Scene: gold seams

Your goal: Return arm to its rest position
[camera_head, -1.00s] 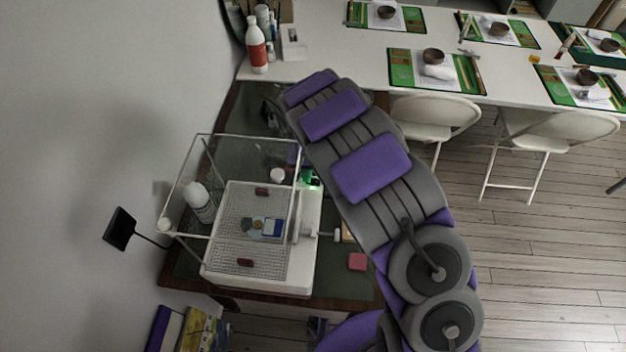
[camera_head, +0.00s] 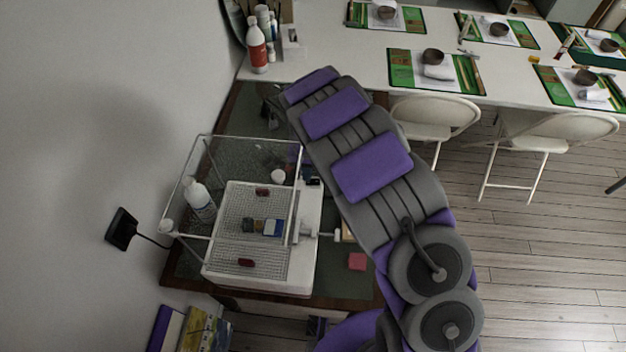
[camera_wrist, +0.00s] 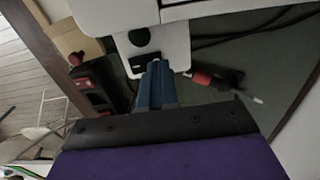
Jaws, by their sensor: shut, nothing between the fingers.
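My arm, grey with purple pads, reaches from the bottom of the head view up over the right side of the dark table and folds back under itself. In the wrist view my gripper (camera_wrist: 158,80) shows narrow blue fingers, shut together with nothing between them. The fingertips point at a white machine (camera_wrist: 120,15), close to a round black knob (camera_wrist: 139,37) on its panel. I cannot tell whether they touch it. In the head view my gripper is hidden behind my arm and the clear cover.
The white machine (camera_head: 307,255) has a grid bed with small pieces under a clear cover (camera_head: 250,138). A pink block (camera_head: 357,261) lies on the table mat. Bottles (camera_head: 257,45) stand on a white table behind. White chairs (camera_head: 432,118) are at right. A wall is close at left.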

